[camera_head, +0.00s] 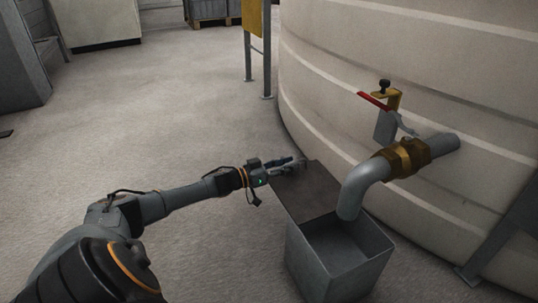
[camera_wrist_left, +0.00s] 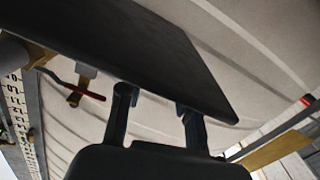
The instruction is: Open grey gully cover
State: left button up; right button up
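The grey gully (camera_head: 340,262) is an open-topped box on the floor under the bent pipe. Its front part is open and shows the inside. The dark grey flat cover (camera_head: 306,193) is at the box's back left side. It looks raised or tilted, but its exact angle is hard to tell. My left gripper (camera_head: 292,166) is at the cover's far left edge. In the left wrist view the cover (camera_wrist_left: 120,50) spans the upper part, and the gripper's two fingers (camera_wrist_left: 155,103) stand apart at its edge. I cannot tell whether they touch it. My right gripper is not in view.
A grey pipe (camera_head: 362,186) with a brass fitting and a red-handled valve (camera_head: 375,101) comes from the large white tank (camera_head: 420,60) and ends over the box. A yellow post stand (camera_head: 253,40) is behind. The floor at left is clear.

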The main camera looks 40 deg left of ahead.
pick_arm(q)
jog(key=v, duration=1)
jog(key=shift+s, duration=0.1)
dwell(0.3)
